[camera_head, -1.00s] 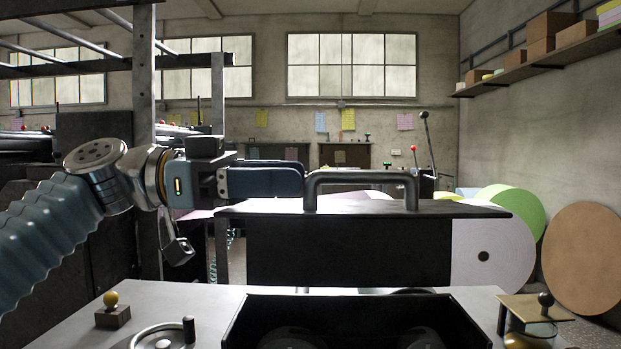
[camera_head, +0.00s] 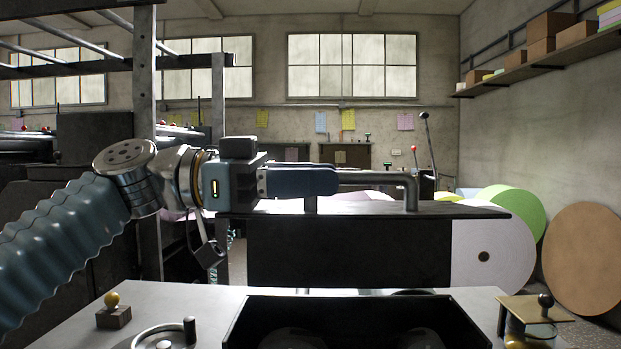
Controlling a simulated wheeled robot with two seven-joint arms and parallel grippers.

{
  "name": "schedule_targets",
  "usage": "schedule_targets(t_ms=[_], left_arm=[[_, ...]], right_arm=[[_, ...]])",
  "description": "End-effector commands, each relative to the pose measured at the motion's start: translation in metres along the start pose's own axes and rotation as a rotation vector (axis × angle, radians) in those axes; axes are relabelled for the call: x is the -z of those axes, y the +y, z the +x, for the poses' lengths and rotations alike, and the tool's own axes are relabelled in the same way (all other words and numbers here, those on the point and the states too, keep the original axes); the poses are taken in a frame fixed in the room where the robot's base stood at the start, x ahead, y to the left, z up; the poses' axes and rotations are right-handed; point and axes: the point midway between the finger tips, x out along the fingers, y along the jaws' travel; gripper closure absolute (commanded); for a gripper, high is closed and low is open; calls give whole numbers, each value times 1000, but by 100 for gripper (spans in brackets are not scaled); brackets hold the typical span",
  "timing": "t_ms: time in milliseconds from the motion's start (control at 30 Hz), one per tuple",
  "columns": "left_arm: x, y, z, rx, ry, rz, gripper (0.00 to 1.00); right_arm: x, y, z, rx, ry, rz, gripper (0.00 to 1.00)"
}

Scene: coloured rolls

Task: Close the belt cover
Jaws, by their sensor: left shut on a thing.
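The belt cover (camera_head: 350,251) is a dark panel with a top plate, standing upright behind the open dark box (camera_head: 348,305) on the bench. A grey metal bar handle (camera_head: 411,190) is on top of the cover. My left gripper (camera_head: 322,181) comes in from the left and is shut on the left part of this handle, hiding its left corner. Inside the box, dark round parts (camera_head: 292,338) show dimly. My right gripper is not in view.
The bench top (camera_head: 210,300) carries a brass-knobbed block (camera_head: 112,308), a handwheel (camera_head: 160,339) at front left and a brass plate with a dark knob (camera_head: 535,308) at right. Large paper rolls (camera_head: 492,255) stand behind at right. A metal post (camera_head: 146,120) rises at left.

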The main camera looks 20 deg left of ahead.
Motion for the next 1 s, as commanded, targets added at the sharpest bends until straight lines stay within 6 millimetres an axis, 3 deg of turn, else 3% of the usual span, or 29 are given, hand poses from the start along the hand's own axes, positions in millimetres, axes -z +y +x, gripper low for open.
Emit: schedule_targets(t_ms=[367, 533, 900, 1000], left_arm=[[-10, 8, 0, 2, -1, 0, 100], [-26, 26, -1, 2, -1, 1, 100], [-68, 71, 0, 2, -1, 282, 100], [-77, 80, 0, 2, -1, 346, 100]], right_arm=[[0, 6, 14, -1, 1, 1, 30], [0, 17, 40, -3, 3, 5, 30], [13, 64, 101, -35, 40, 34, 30], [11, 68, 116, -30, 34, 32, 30]])
